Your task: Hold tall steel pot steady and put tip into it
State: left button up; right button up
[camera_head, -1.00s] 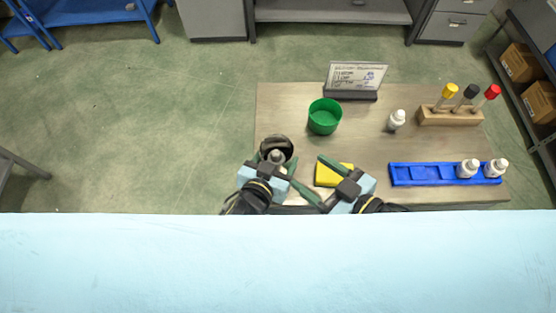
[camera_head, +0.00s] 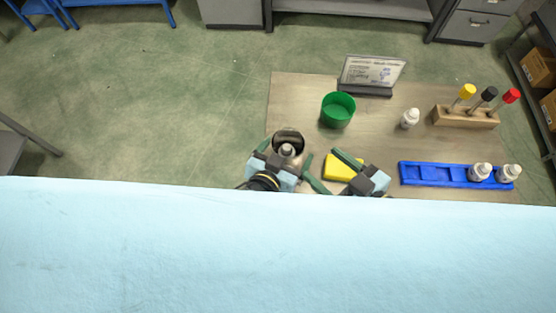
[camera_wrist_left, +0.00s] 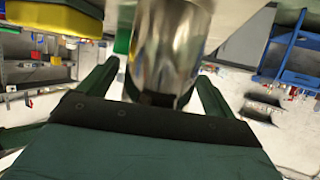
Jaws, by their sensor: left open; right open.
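The tall steel pot (camera_head: 289,136) stands near the table's front left, its dark round opening facing up. A small grey rounded thing (camera_head: 287,150) shows at its opening; I cannot tell whether it is inside or what it is. My left gripper (camera_head: 287,156) is open, with its fingers on either side of the pot. In the left wrist view the shiny pot (camera_wrist_left: 170,45) stands between the open green fingers; contact is unclear. My right gripper (camera_head: 322,165) is open around a yellow block (camera_head: 341,167) on the table. I cannot identify the tip.
A green cup (camera_head: 338,110), a sign (camera_head: 371,73) and a white bottle (camera_head: 410,118) stand behind. A wooden rack (camera_head: 466,116) with capped tubes is at the back right. A blue tray (camera_head: 430,174) holding two bottles lies at the front right.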

pick_arm(q)
jog(key=v, duration=1.1)
jog(key=shift+s+a, duration=0.15)
jog(key=shift+s, duration=0.1)
pick_arm(e)
jog(key=shift+s, duration=0.1)
